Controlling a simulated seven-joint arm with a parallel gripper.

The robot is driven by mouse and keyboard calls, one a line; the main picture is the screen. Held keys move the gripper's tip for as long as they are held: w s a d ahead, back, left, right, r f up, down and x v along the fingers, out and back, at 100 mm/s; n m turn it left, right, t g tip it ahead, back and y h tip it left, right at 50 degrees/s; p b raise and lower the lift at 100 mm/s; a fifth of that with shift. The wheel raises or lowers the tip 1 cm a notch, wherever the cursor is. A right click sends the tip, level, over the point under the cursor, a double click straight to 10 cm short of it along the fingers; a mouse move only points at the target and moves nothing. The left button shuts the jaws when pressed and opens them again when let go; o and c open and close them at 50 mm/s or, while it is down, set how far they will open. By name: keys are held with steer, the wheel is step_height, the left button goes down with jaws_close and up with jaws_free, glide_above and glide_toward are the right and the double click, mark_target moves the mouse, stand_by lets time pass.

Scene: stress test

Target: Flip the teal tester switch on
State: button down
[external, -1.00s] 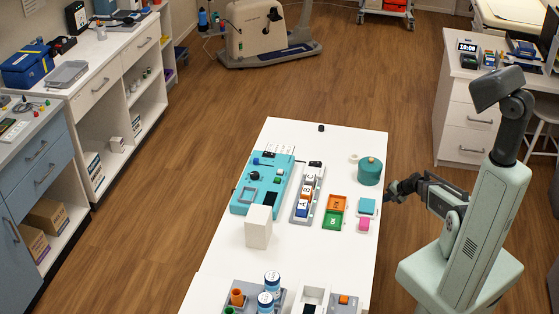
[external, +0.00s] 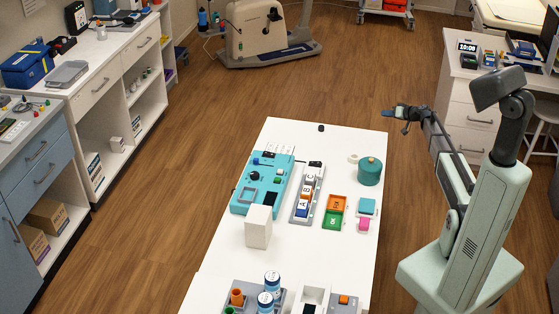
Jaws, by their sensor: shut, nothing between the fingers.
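The teal tester (external: 258,186) lies on the left side of the white table. It has a dark knob, a green button, a blue part near its far end and a dark panel. Which part is its switch, and how it is set, is too small to tell. My gripper (external: 391,113) is shut and empty, raised beyond the table's far right corner. It is well apart from the tester, to its right and farther back.
The white table (external: 350,140) also bears a grey rack of lettered blocks (external: 306,194), a teal canister (external: 369,172), orange and green trays (external: 333,220) and a white block (external: 258,228). Cans (external: 272,282) stand at the near end. The table's far end is mostly clear.

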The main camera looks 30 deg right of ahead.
steer(key=w+a+r+n+g+y, duration=0.2)
steer(key=w+a+r+n+y, duration=0.1)
steer(key=w+a+r+n, duration=0.7)
step_height(320, 180, up, 10)
steer(key=n+g+h, duration=0.5)
steer(key=n+g, duration=0.5)
steer(key=n, duration=1)
glide_above(265, 153)
steer(key=s+d, duration=0.2)
steer(key=shift+w, duration=0.1)
steer(key=f, duration=0.4)
steer(key=w+a+f, duration=0.1)
steer(key=f, duration=0.8)
steer(key=shift+w+a+f, duration=0.2)
steer(key=shift+a+f, duration=0.05)
steer(key=shift+f, duration=0.15)
